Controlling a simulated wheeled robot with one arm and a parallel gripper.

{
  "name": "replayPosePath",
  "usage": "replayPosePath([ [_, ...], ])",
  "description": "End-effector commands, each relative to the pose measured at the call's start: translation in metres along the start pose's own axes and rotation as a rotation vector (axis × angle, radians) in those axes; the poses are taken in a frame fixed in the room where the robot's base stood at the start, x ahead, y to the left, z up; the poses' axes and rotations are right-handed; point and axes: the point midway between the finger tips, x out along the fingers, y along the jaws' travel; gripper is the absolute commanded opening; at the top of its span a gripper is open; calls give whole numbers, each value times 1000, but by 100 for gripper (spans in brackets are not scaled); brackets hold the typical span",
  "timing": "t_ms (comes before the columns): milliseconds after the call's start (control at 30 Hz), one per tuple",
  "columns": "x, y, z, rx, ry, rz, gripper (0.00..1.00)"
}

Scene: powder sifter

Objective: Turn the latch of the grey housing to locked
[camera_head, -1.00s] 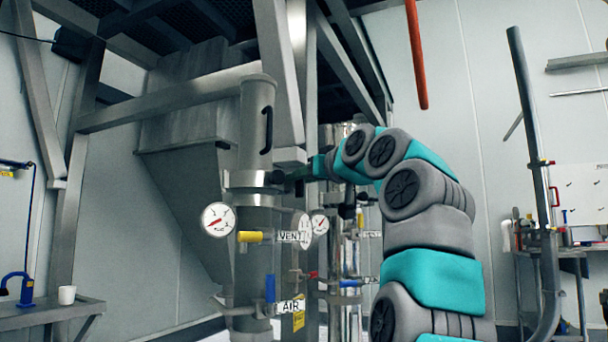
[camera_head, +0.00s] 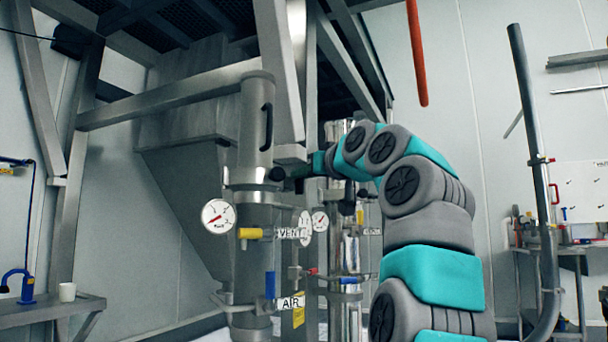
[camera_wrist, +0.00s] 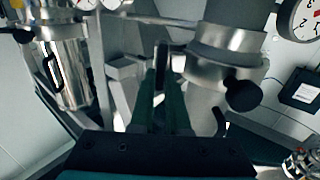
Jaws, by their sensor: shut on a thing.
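The grey housing (camera_head: 255,120) is a tall upright cylinder left of centre in the head view, with a black handle and a metal collar. A small dark knob (camera_head: 277,174) sits at the collar's right side. My gripper (camera_head: 296,172) reaches in from the right at collar height. In the wrist view, its dark green fingers (camera_wrist: 166,72) are closed together on a narrow part that they mostly hide, apparently the latch. A collar (camera_wrist: 215,68) with a black knob (camera_wrist: 243,95) stands right of the fingers there. The latch's exact angle cannot be told.
A pressure gauge (camera_head: 218,216), a yellow vent valve (camera_head: 250,233) and a blue air valve (camera_head: 270,285) are below the collar. A polished cylinder (camera_wrist: 65,75) with a black handle stands left in the wrist view.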

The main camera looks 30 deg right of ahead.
Motion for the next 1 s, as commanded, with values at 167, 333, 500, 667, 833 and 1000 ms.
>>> replayPosePath([
  [167, 0, 0, 0, 4, 0, 0, 0],
  [333, -2, 0, -2, 21, 2, 0, 0],
  [500, 0, 0, -1, 59, 1, -1, 0],
  [667, 0, 0, -1, 109, -1, -3, 0],
  [833, -2, 2, -3, 173, 4, 0, 0],
  [1000, -1, 3, -3, 264, 0, -3, 0],
])
